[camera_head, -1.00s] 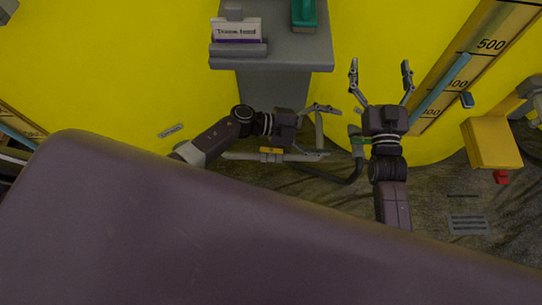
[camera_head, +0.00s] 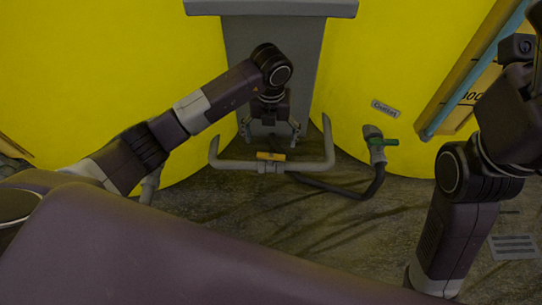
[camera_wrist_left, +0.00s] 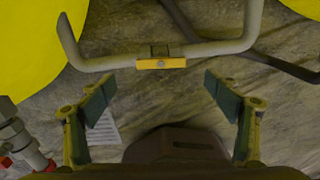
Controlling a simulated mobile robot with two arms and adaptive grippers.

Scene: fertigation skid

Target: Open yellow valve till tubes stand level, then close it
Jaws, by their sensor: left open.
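The yellow valve handle (camera_head: 270,156) sits at the middle of a grey pipe (camera_head: 235,165) joining the two yellow tanks low down. It lies along the pipe, and also shows in the left wrist view (camera_wrist_left: 161,63). My left gripper (camera_head: 270,132) is open and empty, just behind the valve in the head view. In the left wrist view its fingertips (camera_wrist_left: 160,83) are spread on either side of the handle, apart from it. A blue sight tube (camera_head: 470,68) runs up a scale board at right; its liquid level is out of view. My right arm's fingers are outside the picture.
A green-handled outlet valve (camera_head: 383,142) with a dark hose (camera_head: 372,185) stands right of the pipe. A grey pedestal (camera_head: 270,45) rises behind my left gripper. A red-handled fitting (camera_wrist_left: 20,145) is at the lower left of the wrist view.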

